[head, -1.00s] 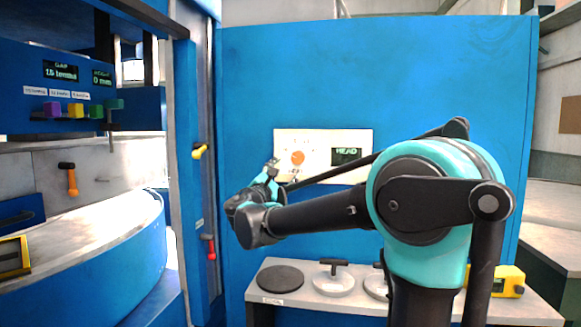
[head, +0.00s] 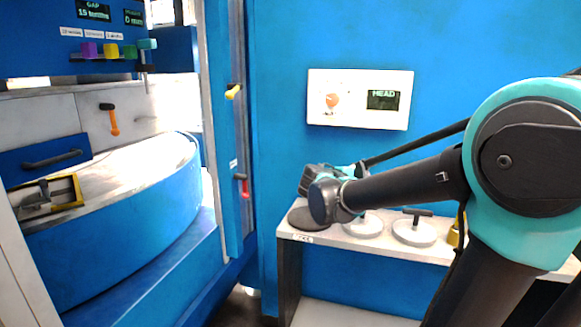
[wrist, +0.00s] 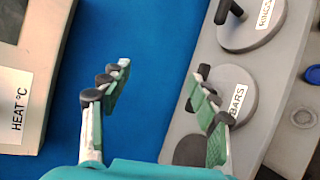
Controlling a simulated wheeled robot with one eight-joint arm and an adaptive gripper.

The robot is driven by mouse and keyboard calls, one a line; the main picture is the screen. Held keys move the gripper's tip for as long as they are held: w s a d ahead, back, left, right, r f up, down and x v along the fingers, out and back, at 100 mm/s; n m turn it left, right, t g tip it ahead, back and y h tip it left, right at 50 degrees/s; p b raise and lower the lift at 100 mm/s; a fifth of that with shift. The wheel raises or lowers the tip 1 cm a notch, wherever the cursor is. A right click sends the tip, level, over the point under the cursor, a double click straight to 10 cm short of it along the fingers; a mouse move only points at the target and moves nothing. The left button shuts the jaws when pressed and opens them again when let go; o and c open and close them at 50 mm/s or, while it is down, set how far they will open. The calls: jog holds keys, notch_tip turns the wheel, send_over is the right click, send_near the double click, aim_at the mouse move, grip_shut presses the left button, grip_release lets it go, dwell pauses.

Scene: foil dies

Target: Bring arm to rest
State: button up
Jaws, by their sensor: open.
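My arm, black with teal joints, reaches from the right edge of the head view toward the middle. My gripper (head: 318,182) is at its far end, in front of the blue wall and by the left end of a shelf, partly hidden by my wrist. In the wrist view my gripper (wrist: 163,68) has its two green-padded fingers spread wide with nothing between them. The right finger overlaps the view of a grey die labelled BARS (wrist: 236,84); contact cannot be told.
The shelf (head: 300,238) holds a dark disc (head: 306,220) and grey dies with black handles, one at right (head: 413,232). A white panel (head: 350,118) is on the wall above. A blue rounded machine (head: 120,235) with a yellow-framed tool (head: 45,193) stands left.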

jog(key=s+d+f+m+g+y, duration=0.1)
jog(key=s+f+m+g+y, duration=0.15)
jog(key=s+f, duration=0.55)
jog(key=s+d+f+m+g+y, duration=0.2)
jog(key=s+f+m+y, duration=0.3)
jog(key=f, duration=0.6)
jog(key=s+a+f+m+g+y, duration=0.1)
jog(key=s+a+f+m+y, duration=0.2)
jog(key=s+a+f, duration=0.4)
jog(key=s+f+m, duration=0.1)
jog(key=s+f, duration=0.1)
jog(key=s, duration=0.2)
jog(key=shift+g, duration=0.35)
jog(key=shift+r+m, duration=0.1)
jog(key=shift+m, duration=0.15)
